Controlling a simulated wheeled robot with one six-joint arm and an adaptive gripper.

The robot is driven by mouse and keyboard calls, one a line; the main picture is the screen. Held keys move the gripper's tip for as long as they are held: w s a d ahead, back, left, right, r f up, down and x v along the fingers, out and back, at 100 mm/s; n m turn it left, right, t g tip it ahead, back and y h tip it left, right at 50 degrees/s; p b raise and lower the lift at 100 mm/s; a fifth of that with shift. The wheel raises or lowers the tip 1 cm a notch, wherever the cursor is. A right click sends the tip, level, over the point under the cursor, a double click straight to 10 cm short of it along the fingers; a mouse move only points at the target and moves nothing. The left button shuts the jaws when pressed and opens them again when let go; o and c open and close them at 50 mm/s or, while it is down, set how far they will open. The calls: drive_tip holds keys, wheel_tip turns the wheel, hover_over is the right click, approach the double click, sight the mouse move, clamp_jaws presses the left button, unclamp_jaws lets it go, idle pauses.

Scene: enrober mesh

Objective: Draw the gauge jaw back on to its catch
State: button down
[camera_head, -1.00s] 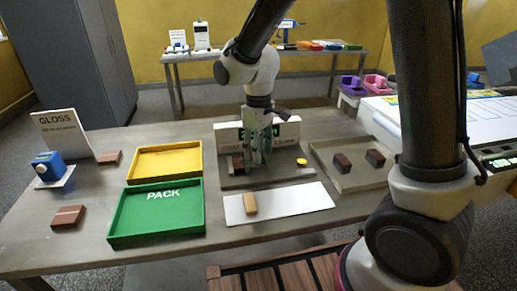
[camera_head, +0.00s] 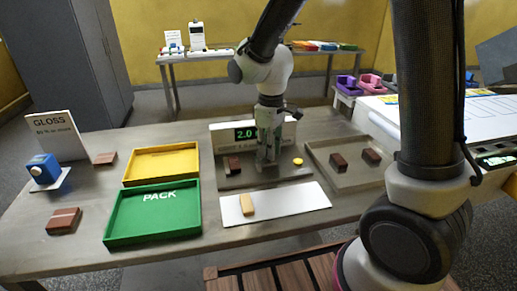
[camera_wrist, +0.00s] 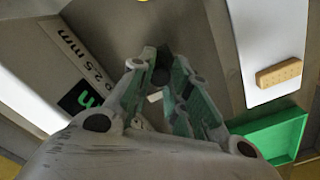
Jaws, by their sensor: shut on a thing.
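The gauge has a pale upright back with a green-lit display (camera_head: 246,134) reading about 2.0, and a grey base plate (camera_head: 240,182). A brown chocolate block (camera_head: 232,165) sits on the plate at the left, and a yellow button (camera_head: 298,162) is at the right. My gripper (camera_head: 267,158) points down over the plate between them, to the right of the block. It is shut on the gauge jaw, which its fingers mostly hide. The wrist view shows my gripper (camera_wrist: 160,78) with green-padded fingers low over the plate. I cannot make out the catch.
A white mat (camera_head: 290,202) with a tan bar (camera_head: 247,204) lies in front. Green PACK tray (camera_head: 112,238) and yellow tray (camera_head: 128,178) stand left. A grey tray (camera_head: 345,184) with two brown blocks is right. A GLOSS sign (camera_head: 58,140) and blue device (camera_head: 43,168) stand far left.

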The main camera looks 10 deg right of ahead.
drive_tip(key=shift+d, duration=0.15)
drive_tip(key=c, duration=1.3)
unclamp_jaws()
drive_tip(key=shift+d, duration=0.1)
wheel_tip(320, 180, up, 12)
drive_tip(key=s+d+r+m+t, duration=0.1)
drive_tip(key=s+d+m, duration=0.2)
drive_tip(key=s+d, duration=0.3)
drive_tip(key=s+d+r+m+t, duration=0.2)
drive_tip(key=s+d+m, duration=0.1)
drive_tip(key=s+d, duration=0.3)
drive_tip(key=s+d+r+m+t, duration=0.1)
drive_tip(key=s+d+r+m, duration=0.1)
drive_tip(key=s+d, duration=0.4)
drive_tip(key=shift+s+r+m, duration=0.1)
drive_tip(key=shift+s+m, duration=0.4)
